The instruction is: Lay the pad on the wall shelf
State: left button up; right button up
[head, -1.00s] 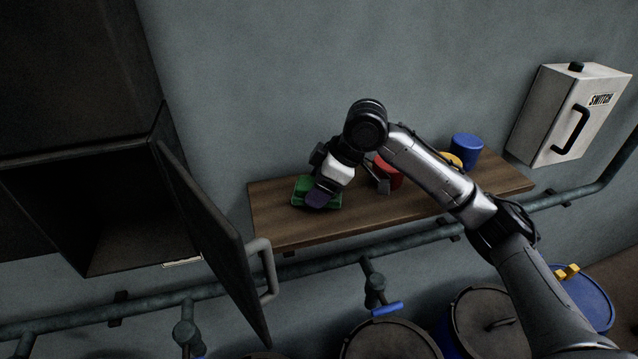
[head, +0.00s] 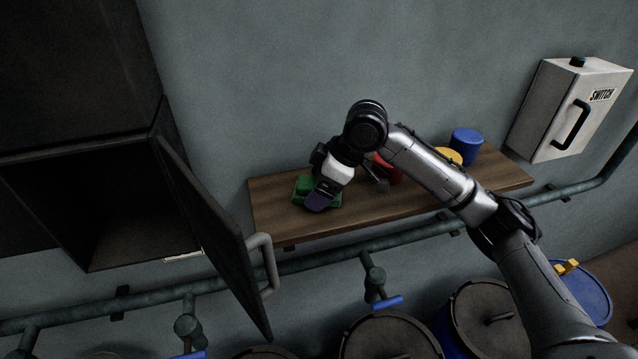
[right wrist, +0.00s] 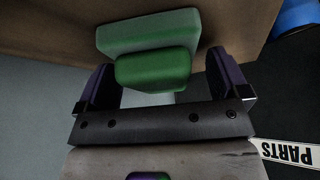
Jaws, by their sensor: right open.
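The green pad (head: 303,185) lies on the left end of the brown wooden wall shelf (head: 275,222). In the right wrist view the pad (right wrist: 153,68) shows as a wide green block with a smaller green block on its near side. My right gripper (head: 319,200) is at the pad and partly hides it in the head view. In the right wrist view its purple fingers (right wrist: 163,78) are spread wide, with clear gaps on both sides of the pad's near block. The right gripper is open and holds nothing. My left gripper is out of view.
An open cabinet door (head: 213,235) juts out at left. A switch box (head: 570,108) hangs at right. Pipes and vats are below.

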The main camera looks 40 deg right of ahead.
jog(key=shift+r, duration=0.3)
jog(key=b+v, duration=0.2)
jog(key=v, duration=0.9)
jog(key=shift+d+r+b, duration=0.15)
jog(key=shift+r+b, duration=0.1)
jog(key=shift+b, duration=0.05)
jog(key=shift+s, duration=0.15)
